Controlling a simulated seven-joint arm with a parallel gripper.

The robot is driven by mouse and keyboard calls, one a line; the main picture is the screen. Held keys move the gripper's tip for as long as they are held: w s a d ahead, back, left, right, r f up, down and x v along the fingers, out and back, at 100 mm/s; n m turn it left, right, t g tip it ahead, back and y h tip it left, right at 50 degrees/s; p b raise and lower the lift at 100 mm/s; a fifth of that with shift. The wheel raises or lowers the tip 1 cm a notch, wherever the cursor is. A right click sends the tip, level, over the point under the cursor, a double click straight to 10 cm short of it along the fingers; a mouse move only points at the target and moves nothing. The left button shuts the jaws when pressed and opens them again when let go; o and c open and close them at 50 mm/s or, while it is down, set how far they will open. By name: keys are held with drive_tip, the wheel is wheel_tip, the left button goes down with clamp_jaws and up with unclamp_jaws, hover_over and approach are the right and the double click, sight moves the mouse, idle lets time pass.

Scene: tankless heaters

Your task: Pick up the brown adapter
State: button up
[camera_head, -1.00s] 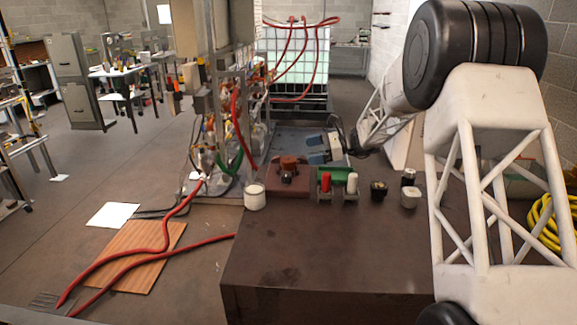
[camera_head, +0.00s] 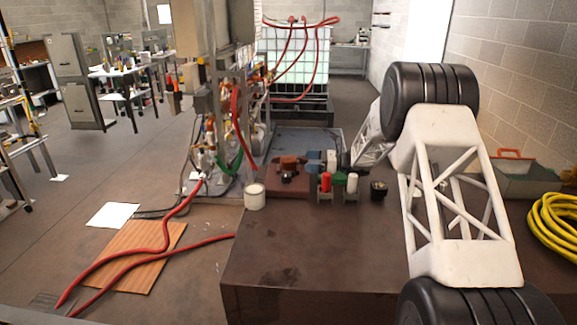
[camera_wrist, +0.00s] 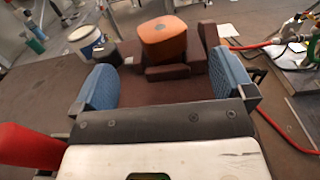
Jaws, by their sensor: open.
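The brown adapter (camera_head: 289,163) is an orange-brown rounded block on a dark maroon base on the bench. In the wrist view the adapter (camera_wrist: 163,42) is just beyond the fingertips, near the middle. My gripper (camera_head: 323,160) is open and empty, right beside the adapter at its right in the head view. In the wrist view my gripper (camera_wrist: 166,80) shows two blue finger pads spread wide apart, with the maroon base between and beyond them. The adapter's lower part is partly hidden by a small dark brown piece in front of it.
A green holder (camera_head: 340,180) with red and white capped items and a small black block (camera_head: 378,190) stand to the right. The bench (camera_head: 300,250) is clear in front. Red hoses (camera_head: 165,235) lie at the left.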

sight(291, 159)
drive_tip(key=shift+a, duration=1.25)
drive_tip(key=shift+a, duration=0.1)
drive_tip(key=shift+a, duration=2.5)
drive_tip(key=shift+w+r, duration=0.1)
drive_tip(key=c, duration=1.5)
drive_tip(key=shift+r, duration=5)
